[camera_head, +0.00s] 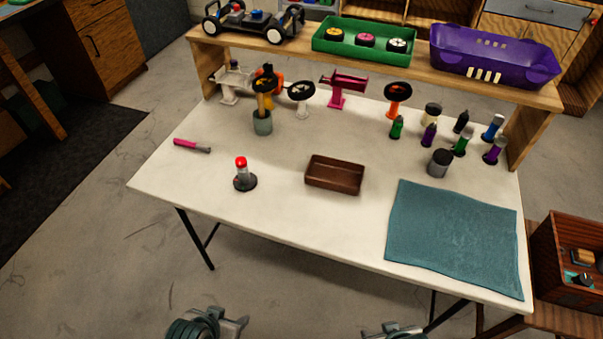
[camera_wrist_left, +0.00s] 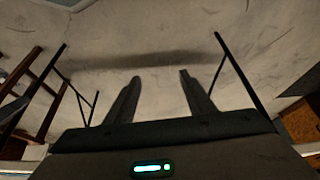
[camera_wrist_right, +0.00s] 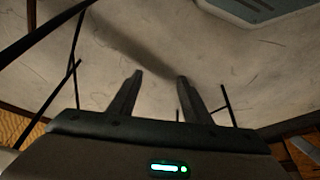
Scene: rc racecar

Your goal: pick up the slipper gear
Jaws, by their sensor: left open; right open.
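I cannot pick out a slipper gear for certain in any view. Dark round parts sit on stands at the back of the white table: one on a white stand (camera_head: 301,92) and one on an orange stand (camera_head: 397,95). They are too small to identify. My left gripper (camera_wrist_left: 160,74) is open and empty, with only floor and table legs beyond its fingers. My right gripper (camera_wrist_right: 160,76) is also open and empty over floor. In the head view both wrists show at the bottom edge, in front of the table and apart from everything on it.

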